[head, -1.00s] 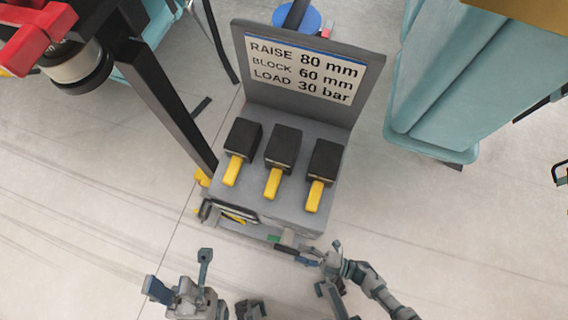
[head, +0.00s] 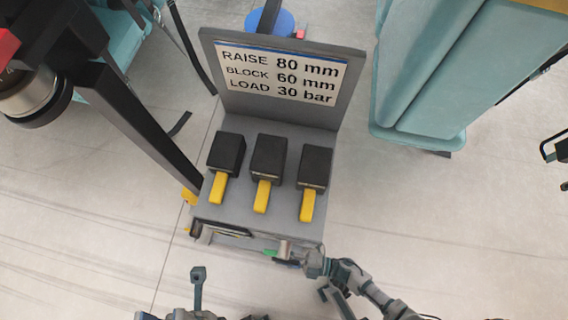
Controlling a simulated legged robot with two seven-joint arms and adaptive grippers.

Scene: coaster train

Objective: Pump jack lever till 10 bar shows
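The grey stand (head: 265,190) fills the middle of the head view, and its sign (head: 278,75) reads "RAISE 80 mm, BLOCK 60 mm, LOAD 30 bar". No jack lever can be made out for certain, and no pressure reading is visible. My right gripper (head: 293,262) is at the stand's front edge, beside a small grey cylinder and a green piece (head: 270,252). Its fingers are too small and overlapped to show whether they hold anything. Part of my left arm (head: 197,290) shows at the bottom edge, apart from the stand; its finger opening is unclear.
Three black blocks with yellow tabs (head: 262,195) stand on the stand. A black post (head: 140,125) slants down along its left side. Teal bodywork (head: 420,80) rises at the right. A blue round object (head: 270,22) is behind the sign. Pale floor lies open on both sides.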

